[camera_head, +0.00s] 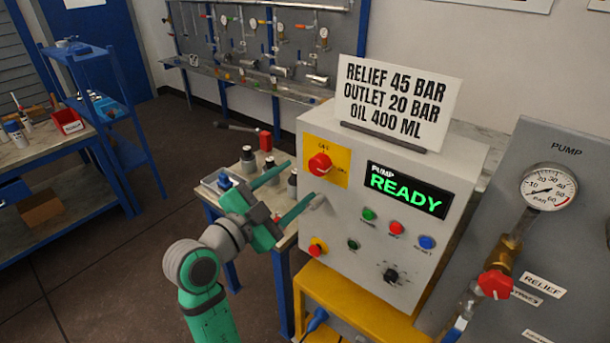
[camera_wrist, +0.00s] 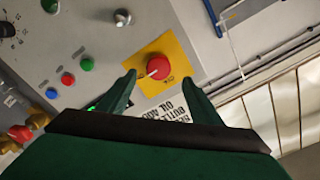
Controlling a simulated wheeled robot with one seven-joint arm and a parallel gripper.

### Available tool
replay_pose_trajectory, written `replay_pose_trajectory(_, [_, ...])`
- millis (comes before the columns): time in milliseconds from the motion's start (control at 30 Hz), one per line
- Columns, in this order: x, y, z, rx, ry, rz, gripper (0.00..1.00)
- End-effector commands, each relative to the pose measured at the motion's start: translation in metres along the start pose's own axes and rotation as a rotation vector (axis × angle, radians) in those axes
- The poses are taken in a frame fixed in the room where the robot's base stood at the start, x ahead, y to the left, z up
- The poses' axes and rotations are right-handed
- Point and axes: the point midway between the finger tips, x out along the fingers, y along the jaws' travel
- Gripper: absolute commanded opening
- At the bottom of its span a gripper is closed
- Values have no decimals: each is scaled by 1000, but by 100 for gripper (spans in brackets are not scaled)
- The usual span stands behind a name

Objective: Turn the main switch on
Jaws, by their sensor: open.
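The main switch looks to be the red rotary knob (camera_head: 320,164) on a yellow plate at the upper left of the grey pump control box (camera_head: 320,240). A small label above it seems to read OFF. In the wrist view the red knob (camera_wrist: 158,67) shows a short white mark on its face. My gripper (camera_head: 302,180) is open and empty, just left of the box front. In the wrist view its two fingers (camera_wrist: 158,82) point toward the knob, one on each side of it in the picture. I cannot tell whether they touch anything.
The lit display (camera_head: 407,190) reads PUMP READY. Several buttons, a black dial (camera_head: 391,276) and a red-and-yellow button (camera_head: 318,247) share the panel. A sign (camera_head: 395,105) stands on the box. A gauge panel (camera_head: 560,230) is at right, a small bench with bottles behind my gripper.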

Motion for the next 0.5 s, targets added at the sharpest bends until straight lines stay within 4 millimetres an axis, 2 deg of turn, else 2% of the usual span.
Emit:
replay_pose_trajectory(100, [-19,1,0,0,0,1,59])
replay_pose_trajectory(200, [-29,2,-1,0,1,1,59])
replay_pose_trajectory(500, [-41,0,0,0,0,1,59])
